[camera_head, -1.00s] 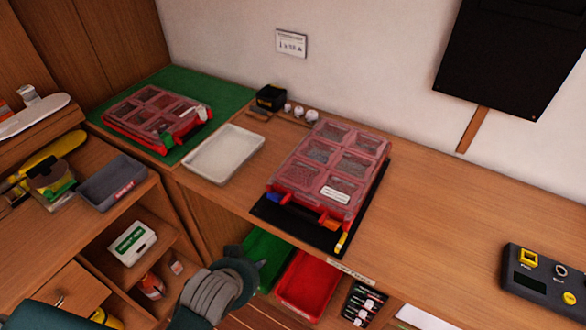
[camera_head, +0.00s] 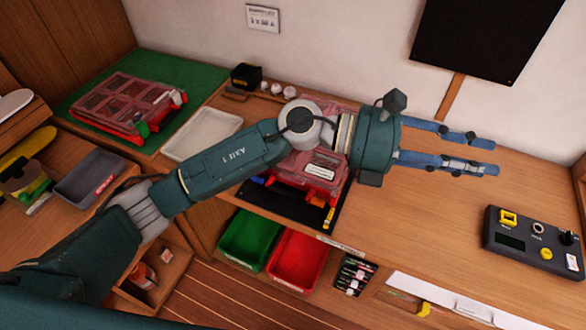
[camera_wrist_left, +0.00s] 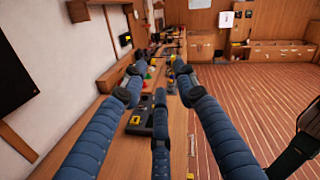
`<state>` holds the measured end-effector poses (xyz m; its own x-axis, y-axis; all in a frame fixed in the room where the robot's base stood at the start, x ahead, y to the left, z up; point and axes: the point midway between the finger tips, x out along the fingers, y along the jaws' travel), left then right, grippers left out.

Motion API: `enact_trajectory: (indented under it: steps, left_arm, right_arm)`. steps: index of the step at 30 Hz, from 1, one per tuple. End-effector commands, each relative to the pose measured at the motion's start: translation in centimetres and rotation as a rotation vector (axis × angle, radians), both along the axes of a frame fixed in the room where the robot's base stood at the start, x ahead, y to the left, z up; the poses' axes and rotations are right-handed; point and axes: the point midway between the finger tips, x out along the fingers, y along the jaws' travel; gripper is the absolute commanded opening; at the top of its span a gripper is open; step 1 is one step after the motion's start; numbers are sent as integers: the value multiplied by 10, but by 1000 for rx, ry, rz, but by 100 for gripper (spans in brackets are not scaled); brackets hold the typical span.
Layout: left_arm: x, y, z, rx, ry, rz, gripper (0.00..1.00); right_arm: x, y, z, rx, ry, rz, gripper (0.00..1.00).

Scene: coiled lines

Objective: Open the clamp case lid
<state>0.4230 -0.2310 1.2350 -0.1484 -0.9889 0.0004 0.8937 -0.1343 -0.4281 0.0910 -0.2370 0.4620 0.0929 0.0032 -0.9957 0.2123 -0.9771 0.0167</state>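Two red cases with clear, compartmented lids are in the head view. One case (camera_head: 312,170) lies on a black mat (camera_head: 262,203) at the middle of the bench, its lid down, partly hidden by my left arm. The other case (camera_head: 122,101) lies on a green mat (camera_head: 185,68) at the left, its lid also down. I cannot tell which one is the clamp case. My left gripper (camera_head: 495,156) reaches over and past the middle case, pointing right, with its fingers apart and empty. Its spread fingers also show in the left wrist view (camera_wrist_left: 160,76). My right gripper is not in view.
A white tray (camera_head: 202,134) lies between the cases. A dark device with knobs (camera_head: 530,241) sits at the bench's right. A green bin (camera_head: 248,240) and a red bin (camera_head: 297,260) are below the front edge. The bench right of the middle case is largely clear.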

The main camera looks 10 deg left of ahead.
Motion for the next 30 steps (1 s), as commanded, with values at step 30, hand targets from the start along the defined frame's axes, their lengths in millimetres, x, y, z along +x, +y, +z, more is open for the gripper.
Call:
enact_trajectory:
  steps: [30]
  left_arm:
    - [133,285,-200,1434,-690,-481,29]
  right_arm:
    - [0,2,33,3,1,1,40]
